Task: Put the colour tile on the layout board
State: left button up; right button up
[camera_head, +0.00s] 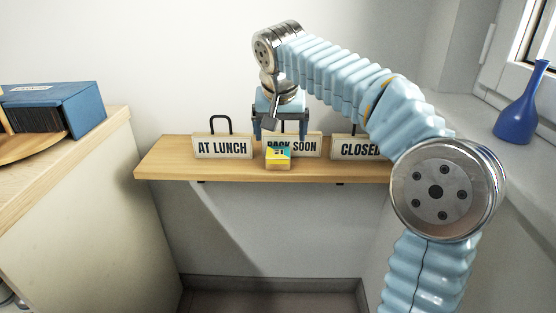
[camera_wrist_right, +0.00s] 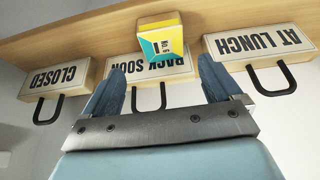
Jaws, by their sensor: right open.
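A small block with a yellow, teal and dark patterned face (camera_head: 278,152), which looks like the colour tile, sits on the wooden shelf near its front edge, before the BACK SOON sign. In the right wrist view the tile (camera_wrist_right: 163,45) shows beyond my fingertips, and the view is upside down. My right gripper (camera_head: 280,132) is open, fingers pointing down, above and behind the tile in the head view. In the right wrist view the gap between its fingers (camera_wrist_right: 160,75) is empty. I cannot make out a layout board. My left gripper is not in view.
The shelf (camera_head: 165,160) also holds an AT LUNCH sign (camera_head: 222,147), the BACK SOON sign (camera_head: 308,145) and a CLOSED sign (camera_head: 357,149), each with a black handle. A blue box (camera_head: 70,105) stands on the left counter. A blue vase (camera_head: 520,112) stands on the right sill.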

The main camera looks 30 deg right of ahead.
aim_at(278, 152)
jog(key=x, duration=0.4)
jog(key=a+x, duration=0.1)
jog(key=shift+d+f, duration=0.15)
jog(key=shift+f, duration=0.4)
jog(key=shift+s, duration=0.1)
jog(key=c, duration=1.2)
jog(key=shift+o, duration=0.2)
jog(key=shift+r, duration=0.15)
